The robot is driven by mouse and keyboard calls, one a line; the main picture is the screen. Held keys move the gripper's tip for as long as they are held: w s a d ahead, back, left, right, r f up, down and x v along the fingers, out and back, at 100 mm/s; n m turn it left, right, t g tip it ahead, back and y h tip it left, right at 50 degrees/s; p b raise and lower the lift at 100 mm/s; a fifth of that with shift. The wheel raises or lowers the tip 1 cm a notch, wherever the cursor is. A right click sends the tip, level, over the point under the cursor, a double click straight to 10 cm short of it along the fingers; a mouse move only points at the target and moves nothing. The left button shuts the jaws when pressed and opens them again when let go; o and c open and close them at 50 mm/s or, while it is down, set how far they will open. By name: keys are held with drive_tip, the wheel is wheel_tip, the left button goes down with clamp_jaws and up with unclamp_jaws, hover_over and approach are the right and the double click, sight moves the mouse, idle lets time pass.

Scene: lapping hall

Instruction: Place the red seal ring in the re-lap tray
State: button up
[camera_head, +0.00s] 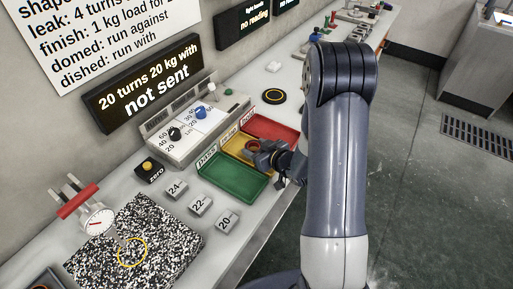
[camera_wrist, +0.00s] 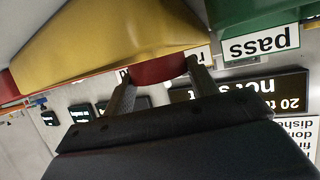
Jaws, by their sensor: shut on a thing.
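The red seal ring (camera_head: 252,146) is in my gripper (camera_head: 258,149), over the yellow tray (camera_head: 233,143) in the head view. In the wrist view the red ring (camera_wrist: 158,69) sits between the two fingertips of my gripper (camera_wrist: 160,77), against the yellow tray (camera_wrist: 105,38). The yellow tray is the middle one of three; its small label looks like "re-lap". My gripper hides part of this tray. I cannot tell whether the ring touches the tray floor or is held just above it.
The green "pass" tray (camera_head: 233,178) and the red tray (camera_head: 272,128) flank the yellow one. A control box (camera_head: 182,133), several marked weights (camera_head: 201,205), a black disc with a yellow ring (camera_head: 274,96) and a speckled plate (camera_head: 165,225) with a dial gauge (camera_head: 97,220) occupy the bench.

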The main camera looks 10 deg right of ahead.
drive_tip(key=shift+s+f+b, duration=0.2)
drive_tip(key=shift+f+b, duration=0.3)
drive_tip(key=shift+f, duration=0.1)
drive_tip(key=o, duration=1)
drive_tip(key=shift+s+f, duration=0.15)
drive_tip(key=shift+f, duration=0.05)
drive_tip(key=shift+r+p, duration=0.45)
drive_tip(key=shift+p, duration=0.05)
drive_tip(key=shift+d+r, duration=0.15)
drive_tip(key=shift+r, duration=0.15)
drive_tip(key=v, duration=1.1)
drive_tip(key=shift+d+r, duration=0.1)
drive_tip(key=shift+r, duration=0.2)
